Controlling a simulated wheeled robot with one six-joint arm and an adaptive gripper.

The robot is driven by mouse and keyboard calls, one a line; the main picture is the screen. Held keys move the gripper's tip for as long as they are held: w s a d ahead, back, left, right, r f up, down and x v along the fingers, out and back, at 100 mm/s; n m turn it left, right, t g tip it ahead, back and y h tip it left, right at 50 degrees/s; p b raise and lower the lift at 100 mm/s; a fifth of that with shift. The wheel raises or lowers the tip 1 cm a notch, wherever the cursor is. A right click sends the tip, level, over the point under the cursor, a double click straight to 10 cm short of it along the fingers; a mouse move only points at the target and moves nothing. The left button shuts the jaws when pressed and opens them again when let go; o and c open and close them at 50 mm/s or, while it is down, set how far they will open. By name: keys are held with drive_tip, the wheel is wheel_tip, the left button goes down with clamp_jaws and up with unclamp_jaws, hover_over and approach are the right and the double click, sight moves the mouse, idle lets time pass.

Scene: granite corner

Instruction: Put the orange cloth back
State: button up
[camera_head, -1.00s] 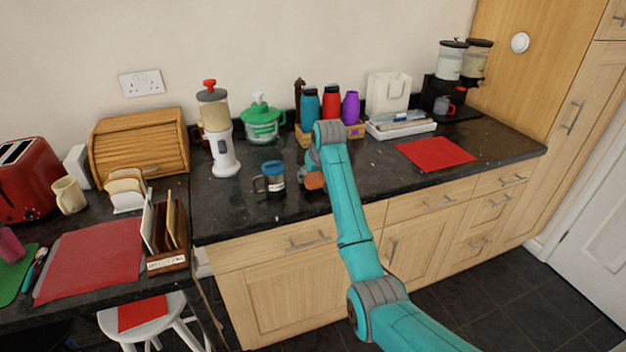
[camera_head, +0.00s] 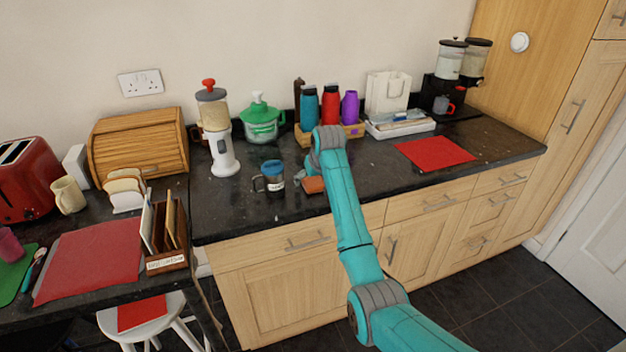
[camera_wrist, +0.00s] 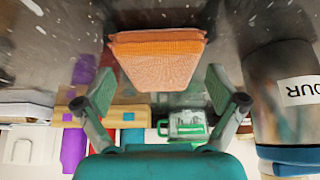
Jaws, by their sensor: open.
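The orange cloth (camera_head: 313,185), folded into a small block, is on the dark counter beside the blue-lidded mug, partly hidden by my arm in the head view. In the wrist view the orange cloth (camera_wrist: 158,62) shows ahead of and between my two spread fingers, with a visible gap on each side. My gripper (camera_wrist: 163,92) is open and holds nothing. In the head view my gripper is mostly hidden behind my arm. I cannot tell whether the fingers reach down alongside the cloth.
A labelled mug (camera_head: 269,178) stands close left of the cloth; it fills the right of the wrist view (camera_wrist: 283,95). Behind are a wooden bottle stand (camera_head: 304,138), a green-lidded pot (camera_head: 262,126) and a white tray (camera_head: 402,127). A red mat (camera_head: 436,153) lies right on open counter.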

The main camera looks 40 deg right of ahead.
drive_tip(key=v, duration=1.2)
idle(0.3)
